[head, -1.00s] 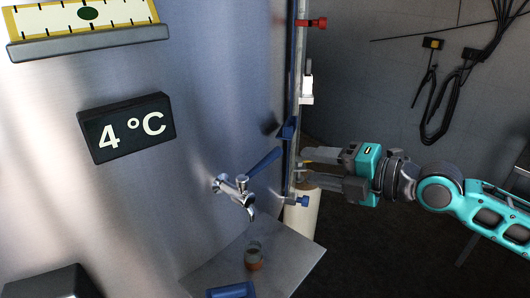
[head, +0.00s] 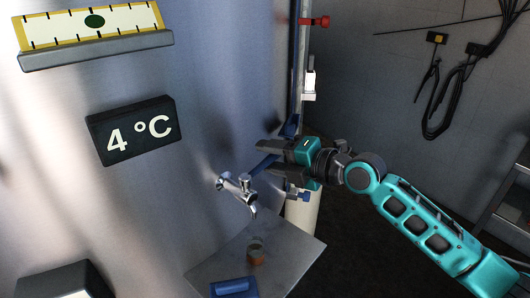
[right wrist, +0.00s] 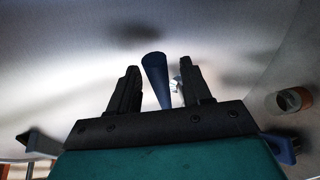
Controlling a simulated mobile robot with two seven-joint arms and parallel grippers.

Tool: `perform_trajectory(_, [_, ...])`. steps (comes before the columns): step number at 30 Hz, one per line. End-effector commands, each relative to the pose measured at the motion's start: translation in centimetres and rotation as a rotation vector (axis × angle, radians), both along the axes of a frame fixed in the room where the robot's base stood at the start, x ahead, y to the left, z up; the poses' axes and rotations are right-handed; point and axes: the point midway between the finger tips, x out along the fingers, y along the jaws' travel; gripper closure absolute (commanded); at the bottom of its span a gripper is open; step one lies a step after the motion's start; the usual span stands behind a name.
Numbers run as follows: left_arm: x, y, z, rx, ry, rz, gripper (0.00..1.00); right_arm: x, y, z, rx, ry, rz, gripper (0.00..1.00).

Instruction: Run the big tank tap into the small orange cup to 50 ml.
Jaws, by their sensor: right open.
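The steel tap (head: 236,187) sticks out of the big tank's wall, with a blue lever (head: 262,164) angled up to the right. My right gripper (head: 264,159) is open at the lever. In the right wrist view the blue lever (right wrist: 156,80) stands between the two open fingers (right wrist: 160,82), with gaps on both sides. The small orange cup (head: 256,256) stands upright on the shelf below the spout; it also shows in the right wrist view (right wrist: 290,100). Its fill level is too small to read, and I see no stream from the spout. My left gripper is out of view.
A vertical pipe with a red valve (head: 314,21) runs at the tank's right edge. A 4 °C display (head: 131,130) is on the tank. Dark floor lies to the right.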

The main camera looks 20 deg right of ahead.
Motion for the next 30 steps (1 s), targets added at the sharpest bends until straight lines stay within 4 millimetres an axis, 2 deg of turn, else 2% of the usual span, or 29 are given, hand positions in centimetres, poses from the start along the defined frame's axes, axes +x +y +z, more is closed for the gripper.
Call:
perform_trajectory(6, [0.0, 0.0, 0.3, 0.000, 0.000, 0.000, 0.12, 1.3, 1.0, -0.3, 0.000, 0.000, -0.001, 0.52])
perform_trajectory(16, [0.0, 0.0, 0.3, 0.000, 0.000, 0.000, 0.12, 1.5, 1.2, -0.5, 0.000, 0.000, -0.001, 0.52])
perform_trajectory(30, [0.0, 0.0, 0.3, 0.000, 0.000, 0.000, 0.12, 1.5, 1.2, -0.5, 0.000, 0.000, -0.001, 0.96])
